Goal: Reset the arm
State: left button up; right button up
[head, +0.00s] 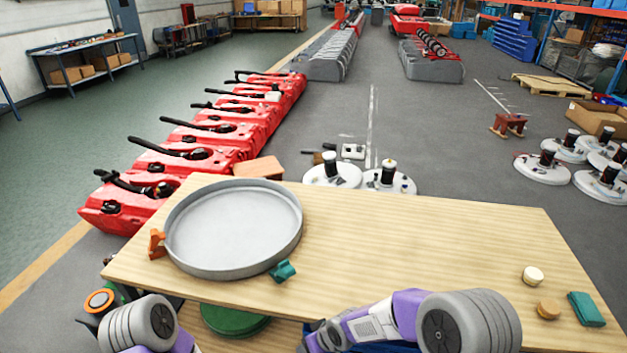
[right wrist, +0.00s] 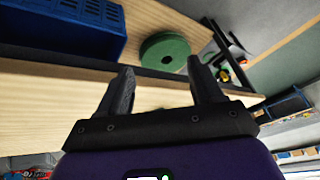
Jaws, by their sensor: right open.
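My right gripper (right wrist: 161,80) shows in the right wrist view with its two dark fingers apart and nothing between them. Beyond the fingertips lie a green disc (right wrist: 165,53) with a centre hole and a pale wooden surface. In the head view my right arm, purple and grey, crosses the front edge of the wooden table (head: 400,235) at bottom centre; its gripper cannot be made out there. My left arm shows only as a grey and purple link at bottom left, and its gripper is out of view.
A round grey tray (head: 235,228) lies on the table's left, with an orange piece (head: 157,243) and a teal piece (head: 282,271) at its rim. A cream disc (head: 532,274), a tan disc (head: 548,309) and a teal block (head: 586,309) sit at right. A blue crate (right wrist: 65,30) stands beside the green disc.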

jog(key=s+d+f+m+g, duration=0.1)
jog(key=s+d+f+m, duration=0.3)
jog(key=s+f, duration=0.3)
jog(key=s+d+f+m+g, duration=0.1)
jog(key=s+d+f+m, duration=0.3)
jog(key=s+f, duration=0.4)
jog(key=s+d, duration=0.1)
jog(key=s, duration=0.3)
jog(key=shift+s+d+f+m+g, duration=0.2)
jog(key=shift+f+m+g, duration=0.1)
jog(key=shift+g, duration=0.1)
